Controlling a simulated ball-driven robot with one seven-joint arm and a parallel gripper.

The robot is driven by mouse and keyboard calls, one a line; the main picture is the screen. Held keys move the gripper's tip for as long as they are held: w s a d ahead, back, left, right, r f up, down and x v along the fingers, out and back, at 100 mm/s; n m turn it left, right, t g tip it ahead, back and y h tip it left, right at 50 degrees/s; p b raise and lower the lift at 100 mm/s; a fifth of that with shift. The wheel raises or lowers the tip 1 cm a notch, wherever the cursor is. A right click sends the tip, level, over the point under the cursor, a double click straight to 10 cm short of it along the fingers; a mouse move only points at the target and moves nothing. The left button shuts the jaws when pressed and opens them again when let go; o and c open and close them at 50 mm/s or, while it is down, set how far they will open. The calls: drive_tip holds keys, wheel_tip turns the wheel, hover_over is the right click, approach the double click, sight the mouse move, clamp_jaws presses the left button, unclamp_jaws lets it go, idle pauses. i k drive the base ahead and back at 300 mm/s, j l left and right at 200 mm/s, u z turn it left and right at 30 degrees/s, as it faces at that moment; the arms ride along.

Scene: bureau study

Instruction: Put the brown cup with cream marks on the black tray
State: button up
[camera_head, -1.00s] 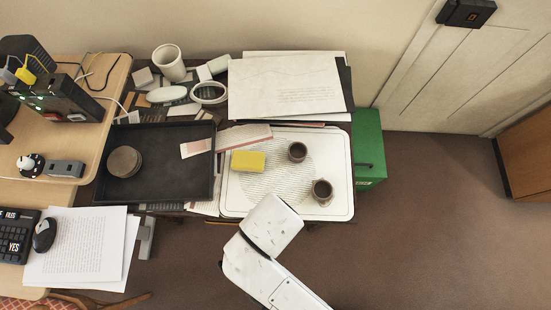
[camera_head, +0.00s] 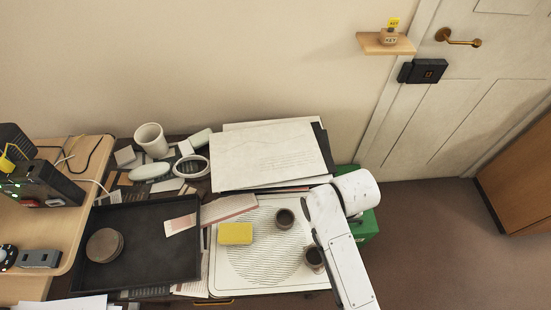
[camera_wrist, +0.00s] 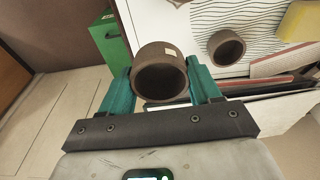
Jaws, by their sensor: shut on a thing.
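My gripper (camera_wrist: 162,82) is shut on a brown cup (camera_wrist: 160,72) with a small cream mark near its rim. The wrist view looks into the cup's mouth, between the green fingers. In the head view my arm hides this cup and the gripper. Two other dark brown cups, one nearer the middle (camera_head: 284,218) and one nearer the front (camera_head: 315,258), stand on the white lined board. Whether they carry marks cannot be told. The black tray (camera_head: 155,235) lies to the left of the board, and a round brown object (camera_head: 104,245) sits in its left part.
The white board (camera_head: 265,278) also holds a yellow block (camera_head: 235,233). Papers (camera_head: 182,225) overlap the tray's right edge. A paper stack (camera_head: 270,158), a white cup (camera_head: 151,140) and a white ring (camera_head: 191,167) lie behind. The tray's middle is clear. A green cabinet (camera_head: 365,227) stands right.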

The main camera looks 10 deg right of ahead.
sight(180, 257)
drive_tip(key=i+l, duration=0.25)
drive_tip(key=i, duration=0.2)
drive_tip(key=i+l+u, duration=0.15)
drive_tip(key=i, duration=0.25)
drive_tip(key=l, duration=0.1)
